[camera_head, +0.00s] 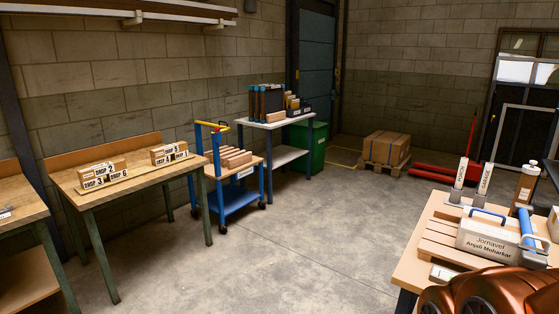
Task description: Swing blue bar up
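A thick blue bar (527,228) stands out at the right end of a pale grey box (488,241) on the wooden bench at the right. It looks steep, leaning slightly to the left. A thinner blue rail (489,212) runs along the top of the same box. The box front reads "Jornavel Anjali Moharkar". I cannot tell how the bar and rail join. No fingertips of my gripper show in this view.
The bench (411,267) also bears two upright labelled tags (460,174) and a brown-and-white bottle (525,185). A copper-coloured rounded shape covers its near corner. A blue trolley (236,198) stands left of centre. The middle floor is clear.

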